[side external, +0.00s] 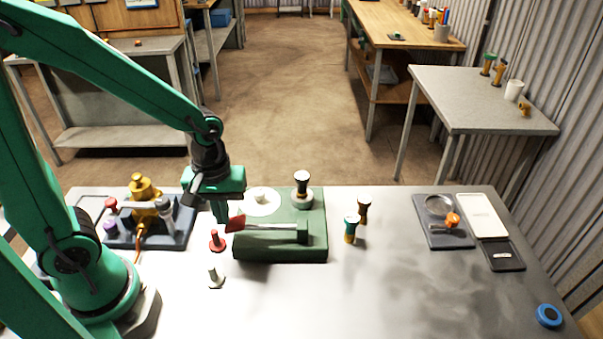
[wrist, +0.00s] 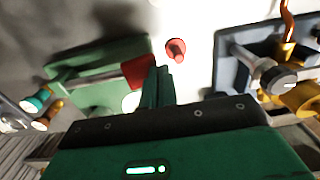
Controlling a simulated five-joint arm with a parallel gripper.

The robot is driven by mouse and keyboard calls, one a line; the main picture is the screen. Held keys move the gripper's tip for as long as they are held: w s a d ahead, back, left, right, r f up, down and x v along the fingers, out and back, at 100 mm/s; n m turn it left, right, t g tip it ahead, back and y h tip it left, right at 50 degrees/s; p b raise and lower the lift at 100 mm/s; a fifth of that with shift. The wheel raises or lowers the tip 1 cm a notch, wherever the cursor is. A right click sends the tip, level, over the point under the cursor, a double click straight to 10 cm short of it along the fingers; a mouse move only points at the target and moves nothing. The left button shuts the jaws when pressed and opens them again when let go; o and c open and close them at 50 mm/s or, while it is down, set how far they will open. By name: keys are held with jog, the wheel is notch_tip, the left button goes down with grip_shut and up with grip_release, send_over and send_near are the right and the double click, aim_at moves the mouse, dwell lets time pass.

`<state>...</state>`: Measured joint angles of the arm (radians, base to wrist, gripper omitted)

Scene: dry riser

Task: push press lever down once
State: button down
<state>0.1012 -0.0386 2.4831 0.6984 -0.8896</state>
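The press is a green block (side external: 285,247) on the table, with a grey lever (side external: 272,226) along its front side. The lever ends at the left in a flat red tip (side external: 236,222); this red tip (wrist: 138,72) also shows in the wrist view. The lever looks roughly level. My gripper (side external: 221,215) points down just left of the red tip. In the wrist view my gripper's fingers (wrist: 157,75) are together, with nothing seen between them, right beside the red tip. I cannot tell whether they touch it.
A red peg (side external: 217,240) and a pale peg (side external: 215,276) stand left of the block. A brass valve fixture (side external: 142,190) is further left. Two small handles (side external: 350,226) (side external: 364,210) stand to the right. The table's right middle is clear.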

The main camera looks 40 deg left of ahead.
jog(key=s+a+r, duration=0.1)
jog(key=a+r, duration=0.1)
jog(key=r, duration=0.4)
jog(key=s+a+r, duration=0.1)
jog(key=s+r, duration=0.1)
jog(key=r, duration=0.3)
jog(key=shift+s+a+r, duration=0.3)
jog(key=shift+a+r, duration=0.05)
dwell(0.5)
jog(key=r+m+t, duration=0.1)
jog(key=m+t, duration=0.1)
jog(key=m, duration=0.1)
jog(key=r+m+t, duration=0.1)
jog(key=r+m, duration=0.1)
jog(key=m, duration=0.1)
jog(key=d+r+m+t, duration=0.1)
jog(key=m+t, duration=0.1)
jog(key=m, duration=0.1)
jog(key=shift+w+r+t, duration=0.2)
jog(key=shift+w+t, duration=0.05)
jog(key=shift+t, duration=0.05)
